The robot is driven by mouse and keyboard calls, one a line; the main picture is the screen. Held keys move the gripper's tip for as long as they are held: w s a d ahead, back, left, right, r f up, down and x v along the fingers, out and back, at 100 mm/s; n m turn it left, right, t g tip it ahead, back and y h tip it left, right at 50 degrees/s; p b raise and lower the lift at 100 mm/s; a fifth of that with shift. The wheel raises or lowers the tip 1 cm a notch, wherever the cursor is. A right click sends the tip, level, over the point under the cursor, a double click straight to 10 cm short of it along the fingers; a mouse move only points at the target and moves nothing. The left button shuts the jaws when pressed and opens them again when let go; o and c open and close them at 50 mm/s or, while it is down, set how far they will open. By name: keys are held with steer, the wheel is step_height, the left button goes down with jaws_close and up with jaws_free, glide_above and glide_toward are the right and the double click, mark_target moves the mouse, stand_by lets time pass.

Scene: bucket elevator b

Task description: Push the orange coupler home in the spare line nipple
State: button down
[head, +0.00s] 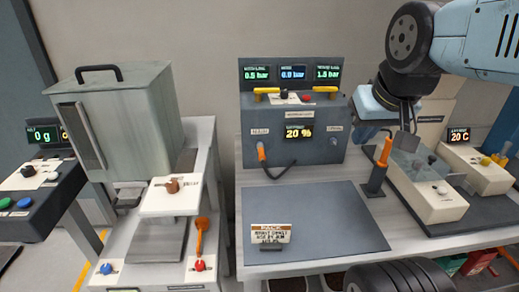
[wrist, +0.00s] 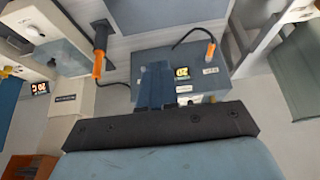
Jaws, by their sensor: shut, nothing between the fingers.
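Two orange-ended pieces show. One orange coupler (head: 261,152) hangs on a black hose at the left front of the dark control box (head: 310,150), below a left label; whether it is seated cannot be told. It also shows in the wrist view (wrist: 211,52). A second orange piece (head: 385,153) stands upright, slightly tilted, in a black holder (head: 374,183) right of the box; it too shows in the wrist view (wrist: 97,66). The right label (head: 335,128) is too small to read surely, and no nipple is clear there. My gripper (wrist: 155,68) is shut and empty, apart from both orange pieces.
A dark mat (head: 320,220) with a small sign (head: 270,234) lies in front of the box and is mostly clear. A white instrument (head: 430,190) stands right of the holder. A grey cabinet (head: 130,120) stands at the left.

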steer(key=c, duration=1.6)
jaws_free()
steer(key=shift+w, duration=0.2)
steer(key=shift+o, duration=0.8)
steer(key=shift+w+a, duration=0.15)
steer(key=shift+w, duration=0.2)
steer(key=o, duration=0.5)
steer(key=shift+g+h, duration=0.4)
steer(key=w, duration=0.1)
steer(key=w+a, duration=0.1)
steer(key=w, duration=0.1)
steer(key=w+a, duration=0.1)
steer(key=w, duration=0.1)
steer(key=shift+w+f, duration=0.2)
steer(key=shift+f, duration=0.05)
steer(key=h, duration=0.2)
glide_toward(261, 153)
steer(key=shift+n, duration=0.3)
steer(key=x, duration=0.9)
jaws_close()
